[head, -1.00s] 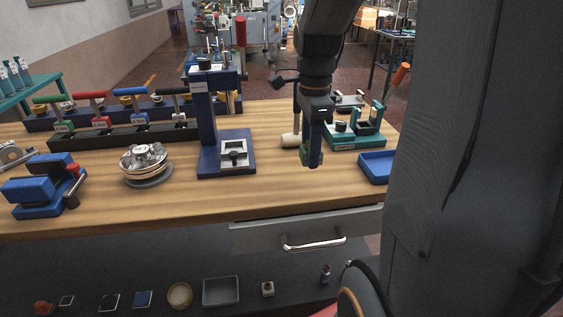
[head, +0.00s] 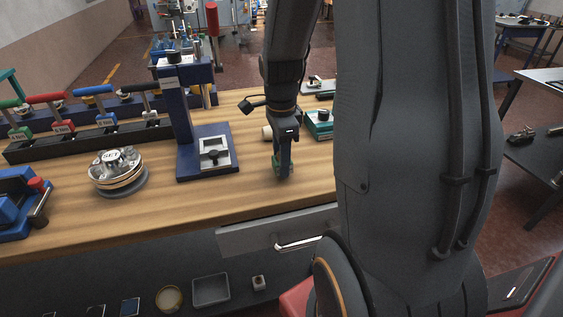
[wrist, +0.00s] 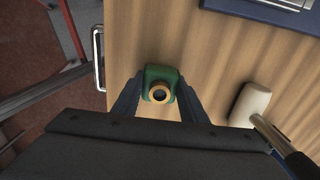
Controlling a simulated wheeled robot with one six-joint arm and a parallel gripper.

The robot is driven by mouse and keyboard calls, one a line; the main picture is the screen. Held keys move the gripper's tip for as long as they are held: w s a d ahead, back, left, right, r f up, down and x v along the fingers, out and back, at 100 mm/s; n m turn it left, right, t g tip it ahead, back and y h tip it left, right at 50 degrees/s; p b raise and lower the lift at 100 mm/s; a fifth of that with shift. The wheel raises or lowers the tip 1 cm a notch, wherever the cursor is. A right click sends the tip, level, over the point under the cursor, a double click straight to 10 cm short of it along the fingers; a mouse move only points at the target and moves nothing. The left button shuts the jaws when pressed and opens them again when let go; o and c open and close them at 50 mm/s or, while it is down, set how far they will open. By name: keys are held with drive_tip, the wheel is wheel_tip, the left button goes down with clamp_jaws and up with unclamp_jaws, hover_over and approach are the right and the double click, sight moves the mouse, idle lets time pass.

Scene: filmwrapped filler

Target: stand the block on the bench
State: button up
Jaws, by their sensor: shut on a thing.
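My gripper (head: 283,175) hangs over the right part of the wooden bench (head: 235,195), near its front edge. In the wrist view its two dark fingers (wrist: 160,100) are shut on a green block (wrist: 163,75) with a round, tan-rimmed dark hole facing the camera. Bench wood shows all around the block. In the head view the block is mostly hidden by the fingers, and I cannot tell whether its underside touches the bench.
A mallet with a pale head (wrist: 249,105) lies close to the gripper. A dark blue press (head: 205,155) stands to the left, and a round metal fixture (head: 118,172) beyond it. A drawer handle (wrist: 98,58) juts from the bench front. Bench wood in front of the press is clear.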

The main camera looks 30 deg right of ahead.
drive_tip(key=shift+f, duration=0.65)
drive_tip(key=shift+f, duration=0.15)
drive_tip(key=o, duration=1.2)
